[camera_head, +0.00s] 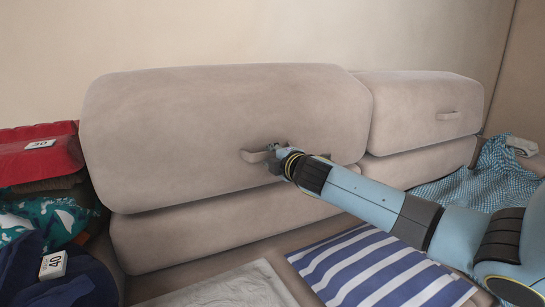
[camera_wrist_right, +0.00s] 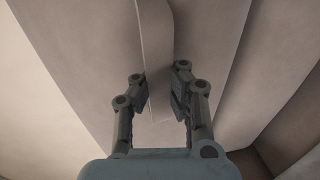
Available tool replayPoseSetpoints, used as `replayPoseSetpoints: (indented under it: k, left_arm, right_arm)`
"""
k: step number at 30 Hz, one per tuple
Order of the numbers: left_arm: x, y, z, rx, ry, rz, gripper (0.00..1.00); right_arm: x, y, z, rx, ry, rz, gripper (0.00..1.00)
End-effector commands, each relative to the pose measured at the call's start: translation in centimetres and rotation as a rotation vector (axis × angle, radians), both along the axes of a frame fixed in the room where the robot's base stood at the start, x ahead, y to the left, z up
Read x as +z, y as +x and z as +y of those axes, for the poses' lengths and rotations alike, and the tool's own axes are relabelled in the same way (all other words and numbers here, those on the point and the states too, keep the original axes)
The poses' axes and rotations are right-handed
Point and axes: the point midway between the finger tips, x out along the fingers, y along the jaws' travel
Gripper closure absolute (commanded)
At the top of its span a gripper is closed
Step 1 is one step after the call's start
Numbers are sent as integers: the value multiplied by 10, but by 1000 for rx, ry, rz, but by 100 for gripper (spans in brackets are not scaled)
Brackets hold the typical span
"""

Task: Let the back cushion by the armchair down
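A large beige back cushion (camera_head: 190,115) stands upright on the left part of a beige sofa, above a matching lower cushion (camera_head: 165,240). A strap handle (camera_head: 252,156) is on its front, low and right of centre. My right gripper (camera_head: 274,154) is at this handle. In the right wrist view, the handle (camera_wrist_right: 158,60) runs between the two fingers (camera_wrist_right: 159,92), which are close against its sides. A second back cushion (camera_head: 425,105) with its own handle (camera_head: 448,115) stands to the right. No armchair can be made out. My left gripper is not in view.
A red folded item (camera_head: 40,155), a teal patterned cloth (camera_head: 45,215) and dark blue cloth with a "40" tag (camera_head: 53,264) are piled at left. A blue-white striped cloth (camera_head: 370,268) and a grey cloth (camera_head: 225,290) lie in front. A blue checked cloth (camera_head: 480,180) lies at right.

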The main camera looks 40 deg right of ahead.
Motion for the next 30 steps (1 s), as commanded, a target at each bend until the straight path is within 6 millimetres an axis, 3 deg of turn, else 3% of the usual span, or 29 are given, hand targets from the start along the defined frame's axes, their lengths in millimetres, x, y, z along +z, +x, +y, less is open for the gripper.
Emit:
replayPoseSetpoints:
  k: [30]
  left_arm:
    - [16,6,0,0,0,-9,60]
  right_arm:
    - [13,45,-15,-2,2,3,100]
